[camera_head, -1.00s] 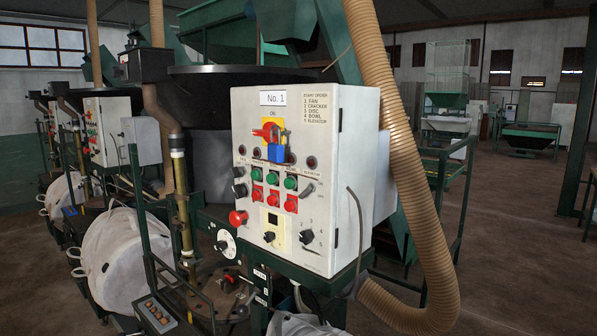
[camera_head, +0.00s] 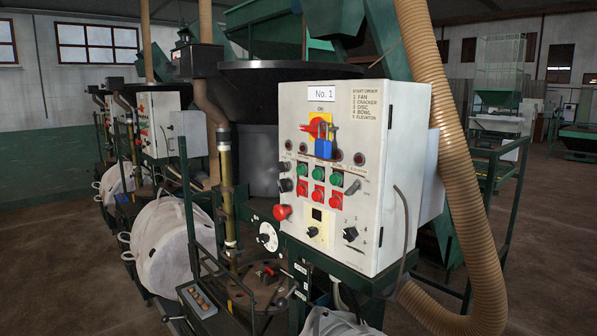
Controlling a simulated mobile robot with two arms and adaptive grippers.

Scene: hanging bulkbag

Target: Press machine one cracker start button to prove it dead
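The machine one control box (camera_head: 366,250) is a white cabinet labelled "No. 1" (camera_head: 324,93). Its face carries a red rotary handle on a yellow plate (camera_head: 315,126) with a blue padlock (camera_head: 323,147) hanging on it. Below a row of dark lamps are green buttons (camera_head: 319,173) in a row, with red buttons (camera_head: 318,195) under them. A large red mushroom button (camera_head: 282,212) is at lower left. A start order list (camera_head: 365,104) is printed at upper right. The cracker button's own label is too small to read. Neither gripper is in view.
A ribbed beige hose (camera_head: 455,150) runs down the box's right side. A grey cable (camera_head: 404,230) loops off its side. White bulk bags (camera_head: 165,250) hang at left near green rails. A second control box (camera_head: 160,125) stands behind. Open brown floor (camera_head: 550,220) lies at right.

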